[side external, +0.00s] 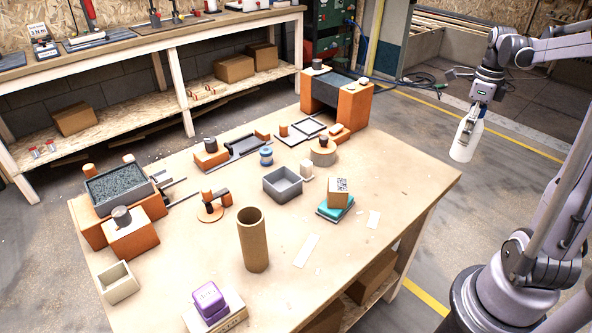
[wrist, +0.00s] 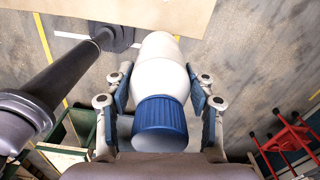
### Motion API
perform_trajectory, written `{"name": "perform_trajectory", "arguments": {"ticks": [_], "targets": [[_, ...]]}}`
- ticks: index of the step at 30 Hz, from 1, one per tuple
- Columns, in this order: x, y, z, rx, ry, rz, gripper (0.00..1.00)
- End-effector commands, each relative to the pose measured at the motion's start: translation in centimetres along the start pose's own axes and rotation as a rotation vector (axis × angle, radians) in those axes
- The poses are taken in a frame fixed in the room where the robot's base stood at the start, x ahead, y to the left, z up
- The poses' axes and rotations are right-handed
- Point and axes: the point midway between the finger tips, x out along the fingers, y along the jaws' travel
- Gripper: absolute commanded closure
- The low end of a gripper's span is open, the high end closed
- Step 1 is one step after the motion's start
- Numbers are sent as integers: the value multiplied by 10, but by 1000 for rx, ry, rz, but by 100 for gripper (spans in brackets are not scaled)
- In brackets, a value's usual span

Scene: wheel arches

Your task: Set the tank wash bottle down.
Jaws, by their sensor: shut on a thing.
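The tank wash bottle is white with a blue ribbed cap. In the side external view the bottle (side external: 465,139) hangs upright in the air, off the right edge of the table, above the floor. My gripper (side external: 478,108) holds it from above at its upper part. In the wrist view the bottle (wrist: 160,82) lies between the two fingers of my gripper (wrist: 161,98), with its blue cap (wrist: 160,124) nearest the camera. The fingers are shut on it from both sides.
The wooden table (side external: 400,180) holds a cardboard tube (side external: 252,240), a grey open box (side external: 283,185), a purple container (side external: 210,300) and several orange blocks. Its right part near the edge is mostly clear. A red frame (wrist: 290,135) stands on the floor in the wrist view.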

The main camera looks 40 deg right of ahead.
Motion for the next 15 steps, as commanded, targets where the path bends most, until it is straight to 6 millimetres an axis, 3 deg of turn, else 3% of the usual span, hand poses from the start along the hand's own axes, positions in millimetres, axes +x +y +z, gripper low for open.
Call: {"name": "perform_trajectory", "arguments": {"ticks": [5, 15], "targets": [[13, 3, 20, 4, -1, 0, 89], [53, 13, 86, 2, 0, 0, 89]]}}
